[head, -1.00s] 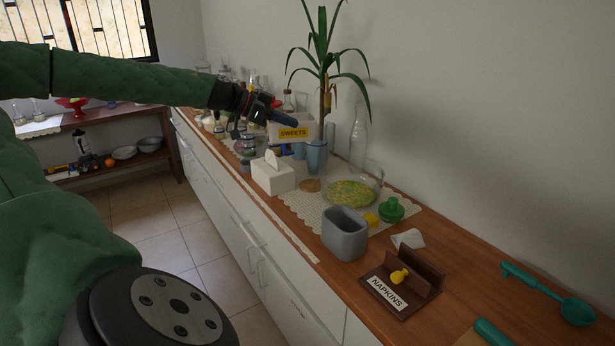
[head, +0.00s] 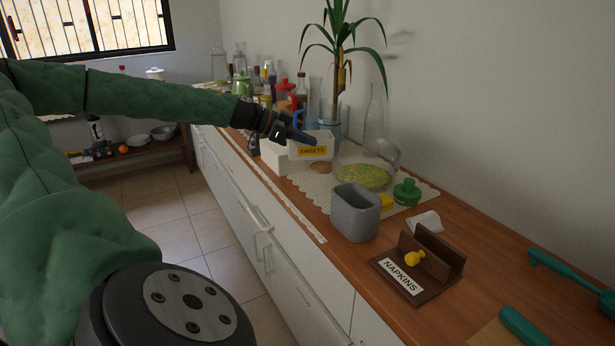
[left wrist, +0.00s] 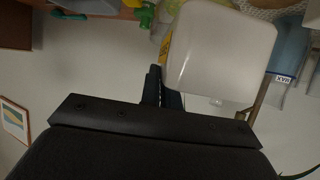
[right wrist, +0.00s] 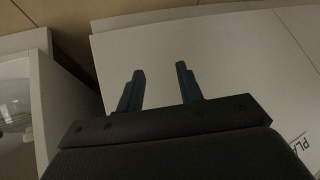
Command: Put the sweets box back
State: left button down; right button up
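The sweets box (head: 311,146) is a small white box with a yellow SWEETS label. It is held by my left gripper (head: 296,134) over the counter, in front of the blue vase and overlapping the white tissue box in the picture. In the left wrist view the sweets box (left wrist: 222,52) fills the upper right, against the nearly closed fingers of my left gripper (left wrist: 162,88). Whether its base touches anything is not clear. My right gripper (right wrist: 159,72) is open and empty in front of white cabinet fronts; it is not in the head view.
A tissue box (head: 273,157), a potted plant (head: 338,80), a glass cover (head: 376,125), a green-yellow plate (head: 363,177) and a grey container (head: 356,212) crowd the counter. A napkin holder (head: 416,265) stands nearer. Bottles (head: 290,92) stand behind. Bare wood (head: 490,250) shows at right.

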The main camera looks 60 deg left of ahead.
pick_arm(q)
jog(key=shift+f+b, duration=0.75)
jog(key=shift+f, duration=5.5)
jog(key=shift+f, duration=0.1)
jog(key=c, duration=1.6)
grip_release()
jog(key=shift+c, duration=0.2)
